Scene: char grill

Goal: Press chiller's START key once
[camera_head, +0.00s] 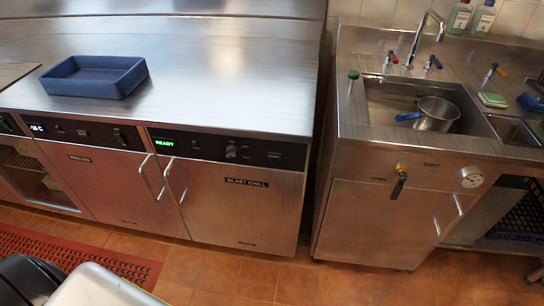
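The blast chiller (238,208) is a steel cabinet under the worktop, with a plate reading BLAST CHILL on its closed door. Its black control panel (205,148) has a lit green display (164,143) reading READY. A small key with dim green lettering (273,154) sits at the panel's right end; its word is too small to read surely. Other small controls (232,151) sit left of it. Neither of my grippers is in view, and nothing covers the panel.
A blue tray (121,83) stands on the steel worktop (222,75). Door handles (181,194) stick out below the panel. A sink unit (375,210) with a pot (437,113) stands right, across a narrow gap. A red mat (75,254) lies on the tiled floor; the floor before the chiller is clear.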

